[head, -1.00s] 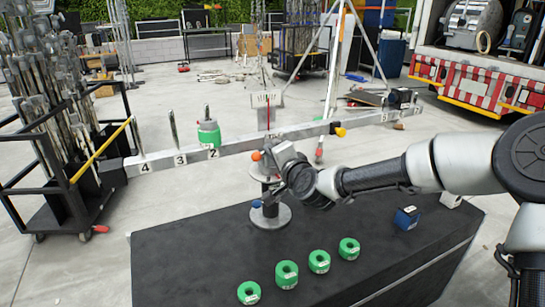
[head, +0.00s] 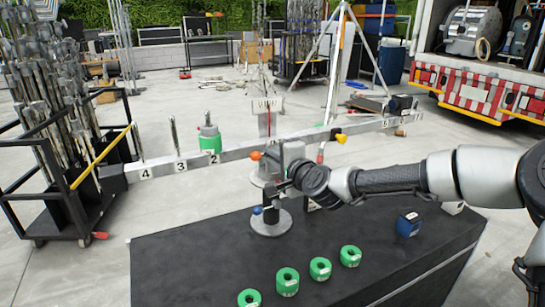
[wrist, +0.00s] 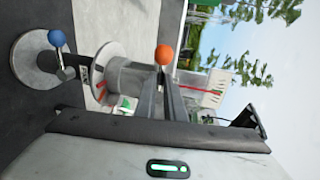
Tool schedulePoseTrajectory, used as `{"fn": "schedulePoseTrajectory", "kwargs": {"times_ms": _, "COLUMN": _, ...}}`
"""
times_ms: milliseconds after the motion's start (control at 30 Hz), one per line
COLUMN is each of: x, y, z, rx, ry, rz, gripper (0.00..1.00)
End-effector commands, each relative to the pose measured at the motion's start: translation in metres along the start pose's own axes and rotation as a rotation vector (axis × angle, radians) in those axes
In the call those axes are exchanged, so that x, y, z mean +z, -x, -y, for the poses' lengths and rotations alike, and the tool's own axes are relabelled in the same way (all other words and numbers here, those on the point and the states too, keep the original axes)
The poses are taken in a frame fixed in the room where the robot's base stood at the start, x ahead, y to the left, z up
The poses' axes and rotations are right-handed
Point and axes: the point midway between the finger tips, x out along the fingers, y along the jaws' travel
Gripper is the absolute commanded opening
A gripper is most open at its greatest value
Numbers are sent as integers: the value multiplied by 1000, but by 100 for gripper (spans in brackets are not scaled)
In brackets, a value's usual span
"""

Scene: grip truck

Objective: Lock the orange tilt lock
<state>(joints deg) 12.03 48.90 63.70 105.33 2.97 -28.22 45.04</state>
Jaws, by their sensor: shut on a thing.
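The orange tilt lock (head: 255,155) is a small lever with an orange ball at the balance post, below the beam (head: 245,152). Its orange ball also shows in the wrist view (wrist: 164,55), at the tips of my gripper's fingers (wrist: 162,80). My gripper (head: 267,160) comes from the right and is shut on the orange tilt lock; the fingers hide its stem. A second lever with a blue ball (head: 257,210) sits lower, near the round base (head: 271,224); its blue ball is at upper left in the wrist view (wrist: 56,38). The beam slopes down to the left.
A green weight (head: 210,143) sits on a beam peg. A cart of stands (head: 55,150) is at left, a tripod (head: 335,75) behind.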

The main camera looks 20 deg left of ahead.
Motion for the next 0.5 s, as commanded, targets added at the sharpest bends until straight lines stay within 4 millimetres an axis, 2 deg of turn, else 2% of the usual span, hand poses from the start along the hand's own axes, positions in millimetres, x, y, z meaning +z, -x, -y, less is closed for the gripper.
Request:
{"fn": "schedulePoseTrajectory", "kwargs": {"times_ms": 133, "x": 0, "y": 0, "z": 0, "rx": 0, "ry": -5, "rz": 0, "gripper": 0}}
{"fn": "schedulePoseTrajectory", "kwargs": {"times_ms": 167, "x": 0, "y": 0, "z": 0, "rx": 0, "ry": -5, "rz": 0, "gripper": 14}}
{"fn": "schedulePoseTrajectory", "kwargs": {"times_ms": 233, "x": 0, "y": 0, "z": 0, "rx": 0, "ry": -4, "rz": 0, "gripper": 26}}
{"fn": "schedulePoseTrajectory", "kwargs": {"times_ms": 267, "x": 0, "y": 0, "z": 0, "rx": 0, "ry": -4, "rz": 0, "gripper": 28}}
{"fn": "schedulePoseTrajectory", "kwargs": {"times_ms": 500, "x": 0, "y": 0, "z": 0, "rx": 0, "ry": -2, "rz": 0, "gripper": 28}}
